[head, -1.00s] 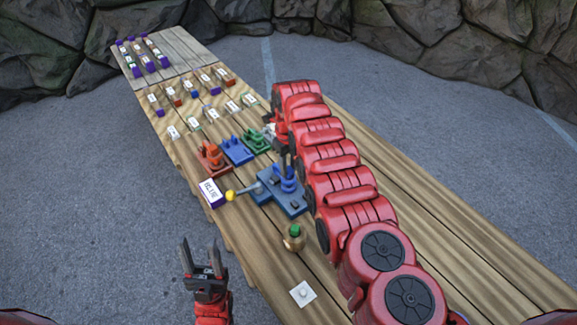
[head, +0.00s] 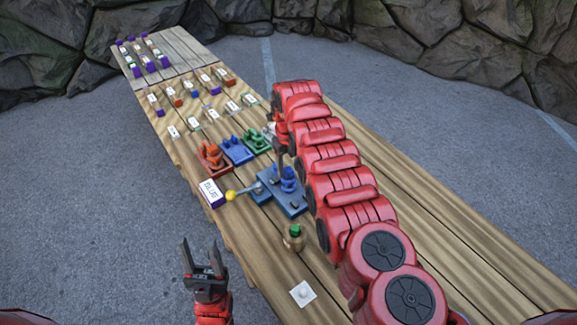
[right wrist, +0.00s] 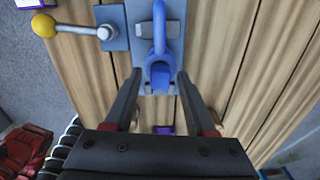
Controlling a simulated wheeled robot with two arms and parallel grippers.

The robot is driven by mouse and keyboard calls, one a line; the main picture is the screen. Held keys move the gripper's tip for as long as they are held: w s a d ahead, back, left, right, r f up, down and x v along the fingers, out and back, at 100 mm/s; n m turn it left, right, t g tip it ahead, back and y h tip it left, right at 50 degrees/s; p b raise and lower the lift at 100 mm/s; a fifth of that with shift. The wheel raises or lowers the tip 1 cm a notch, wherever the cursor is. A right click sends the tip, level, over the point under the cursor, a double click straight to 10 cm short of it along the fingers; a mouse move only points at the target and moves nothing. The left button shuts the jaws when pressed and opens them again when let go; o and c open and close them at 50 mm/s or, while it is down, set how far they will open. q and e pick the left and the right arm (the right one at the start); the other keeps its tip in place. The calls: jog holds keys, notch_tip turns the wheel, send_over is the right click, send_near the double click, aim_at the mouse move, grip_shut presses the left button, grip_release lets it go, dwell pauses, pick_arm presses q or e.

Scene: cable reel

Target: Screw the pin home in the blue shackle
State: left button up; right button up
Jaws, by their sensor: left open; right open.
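The blue shackle (head: 287,181) stands on a blue fixture plate (head: 292,205) in the middle of the bench. It also shows in the right wrist view (right wrist: 161,35), a loop with a blue block-like part at its near end. My right gripper (right wrist: 160,78) is open, its fingertips on either side of that near part, with no clear grip. In the head view, its fingers (head: 280,152) hang just behind the shackle, partly hidden by my arm. I cannot make out the pin or its depth. My left gripper (head: 202,250) is open and empty beside the bench's left edge.
A lever with a yellow knob (head: 230,196) sticks out left from the fixture. Red (head: 214,155), blue (head: 236,149) and green (head: 257,141) pieces stand behind. A brass item with a green top (head: 294,238) and a white plate (head: 303,293) are nearer. The bench's right side is bare.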

jog(key=shift+r, duration=0.15)
notch_tip(320, 180, up, 4)
jog(key=p, duration=0.3)
jog(key=shift+r+p, duration=0.2)
jog(key=shift+p, duration=0.1)
jog(key=shift+f, duration=0.1)
